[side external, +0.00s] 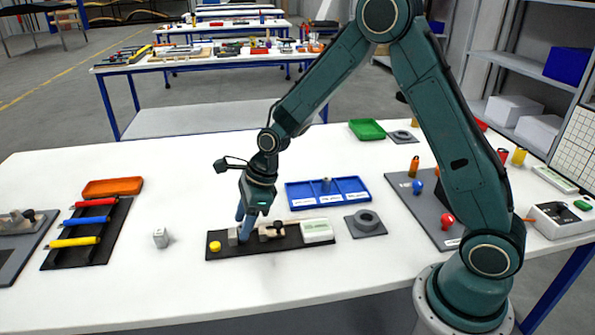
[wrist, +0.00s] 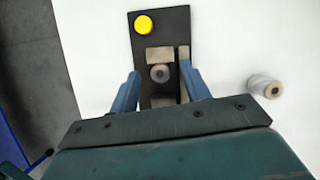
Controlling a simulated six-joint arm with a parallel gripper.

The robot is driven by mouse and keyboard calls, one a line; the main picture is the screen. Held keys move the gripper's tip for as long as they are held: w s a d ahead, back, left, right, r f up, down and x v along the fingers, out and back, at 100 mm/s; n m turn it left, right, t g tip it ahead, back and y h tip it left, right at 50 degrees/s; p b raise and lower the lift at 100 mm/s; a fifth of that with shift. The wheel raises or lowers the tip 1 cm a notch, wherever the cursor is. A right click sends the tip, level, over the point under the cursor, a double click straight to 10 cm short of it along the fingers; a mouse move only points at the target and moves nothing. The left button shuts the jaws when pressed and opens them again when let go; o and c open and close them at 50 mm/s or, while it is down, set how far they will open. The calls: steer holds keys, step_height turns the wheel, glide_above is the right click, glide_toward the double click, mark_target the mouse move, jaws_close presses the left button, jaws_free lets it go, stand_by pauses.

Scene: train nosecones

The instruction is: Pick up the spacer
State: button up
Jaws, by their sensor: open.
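My gripper (side external: 241,228) is low over the left part of a black board (side external: 222,252). In the wrist view its two blue fingers (wrist: 160,88) are open, one on each side of a small round grey part (wrist: 160,73) with a darker centre, which sits at a beige block fixture (wrist: 160,54). I cannot tell whether the fingers touch it. A small pale grey cylinder (side external: 160,237) stands alone on the white table left of the board; a similar metallic cylinder (wrist: 264,86) shows right of the fingers in the wrist view. Which of these is the spacer is not clear.
The board carries a yellow button (side external: 215,246) and a pale box (side external: 317,230). Behind it is a blue compartment tray (side external: 300,196) holding a small part. A grey ring (side external: 367,220) lies on a plate to the right. A tool rack (side external: 62,255) is at the left.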

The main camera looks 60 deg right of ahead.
steer(key=shift+w+a+f, duration=0.1)
steer(key=shift+f, duration=0.25)
jaws_close()
stand_by(0.3)
